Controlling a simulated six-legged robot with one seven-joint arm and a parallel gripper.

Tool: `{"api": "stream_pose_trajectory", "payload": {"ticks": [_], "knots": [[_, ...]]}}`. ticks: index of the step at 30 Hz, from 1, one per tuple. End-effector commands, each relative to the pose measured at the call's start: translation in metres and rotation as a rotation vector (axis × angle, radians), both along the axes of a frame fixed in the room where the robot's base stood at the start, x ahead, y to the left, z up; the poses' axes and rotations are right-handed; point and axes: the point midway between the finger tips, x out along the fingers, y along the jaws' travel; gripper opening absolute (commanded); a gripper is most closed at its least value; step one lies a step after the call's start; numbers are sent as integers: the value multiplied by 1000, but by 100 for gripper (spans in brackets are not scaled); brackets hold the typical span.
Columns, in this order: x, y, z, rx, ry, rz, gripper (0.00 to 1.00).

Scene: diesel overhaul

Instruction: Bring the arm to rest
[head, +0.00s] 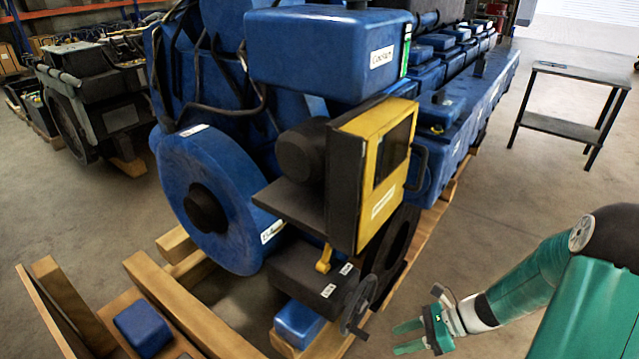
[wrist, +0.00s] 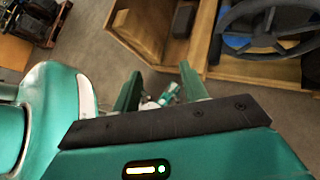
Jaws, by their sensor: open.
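My gripper (head: 408,339) is at the lower right in the head view, at the end of my green and white arm. Its two green fingers are apart with nothing between them. It hangs over bare floor, to the right of a black handwheel (head: 359,304) on the blue engine (head: 215,200), and apart from it. In the wrist view the green fingers (wrist: 160,88) stand apart, and the handwheel (wrist: 262,22) shows at the upper right.
A yellow control box (head: 373,175) and a blue coolant tank (head: 322,52) are on the engine. A wooden crate (head: 60,300) with a blue block (head: 142,328) stands lower left. A dark table (head: 570,75) is at the back right. Open floor lies between it and the engine.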

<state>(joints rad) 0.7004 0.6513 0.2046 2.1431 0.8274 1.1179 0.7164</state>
Motion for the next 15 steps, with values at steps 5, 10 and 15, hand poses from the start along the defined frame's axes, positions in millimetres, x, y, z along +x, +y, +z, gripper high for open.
{"api": "stream_pose_trajectory", "payload": {"ticks": [5,10,15], "knots": [[-9,9,44,-180,-178,230,43],[-19,17,84,-336,-347,447,43],[-32,24,123,-484,-513,662,43]]}}
